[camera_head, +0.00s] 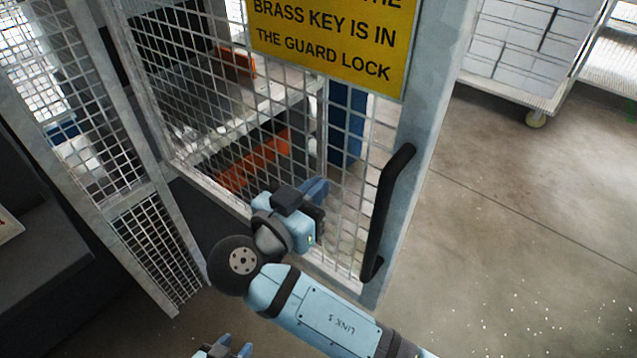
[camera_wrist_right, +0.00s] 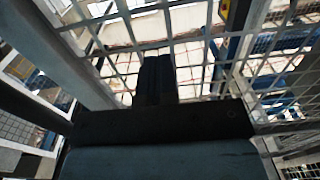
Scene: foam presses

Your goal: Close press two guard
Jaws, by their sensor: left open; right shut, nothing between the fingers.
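A mesh guard door (camera_head: 425,110) in a grey frame fills the middle of the head view. It carries a yellow sign about a brass key and a black vertical handle (camera_head: 388,212) near its right edge. How far the door stands open I cannot tell. My right gripper (camera_head: 316,190) is shut and empty in front of the lower mesh, left of the handle and apart from it. In the right wrist view its closed fingers (camera_wrist_right: 156,78) point at the mesh. My left gripper (camera_head: 228,347) is open at the bottom edge, mostly cut off.
Another mesh panel (camera_head: 150,235) stands at the left. Orange and grey machine parts (camera_head: 255,160) show behind the door mesh. A cart with white boxes (camera_head: 510,50) stands at the upper right. The concrete floor (camera_head: 520,210) right of the door is clear.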

